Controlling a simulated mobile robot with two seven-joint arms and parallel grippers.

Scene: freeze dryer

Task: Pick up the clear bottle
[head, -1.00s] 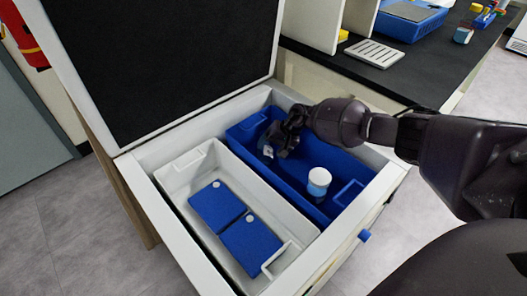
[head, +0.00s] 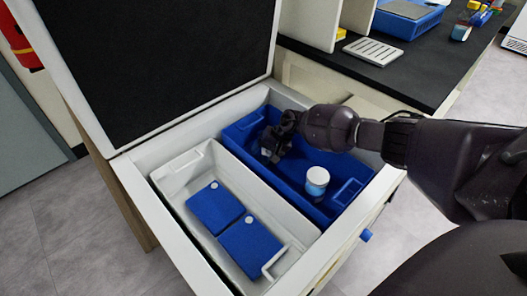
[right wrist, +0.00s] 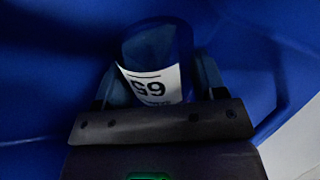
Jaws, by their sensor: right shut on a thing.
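The clear bottle (right wrist: 157,46) shows in the right wrist view, see-through against blue, with a white label bearing a number. My right gripper (right wrist: 157,80) is shut on it, one finger on each side. In the head view my right gripper (head: 270,154) points down inside the blue bin (head: 238,130), toward its far end. There the bottle is mostly hidden by the gripper. I cannot tell if the bottle touches the bin floor. My left gripper is not in view.
A white-capped container (head: 317,179) stands in the blue bin's near part. A white bin (head: 177,176) beside it holds blue boxes (head: 250,247). The raised lid (head: 155,65) stands behind. A black counter (head: 425,70) lies to the right.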

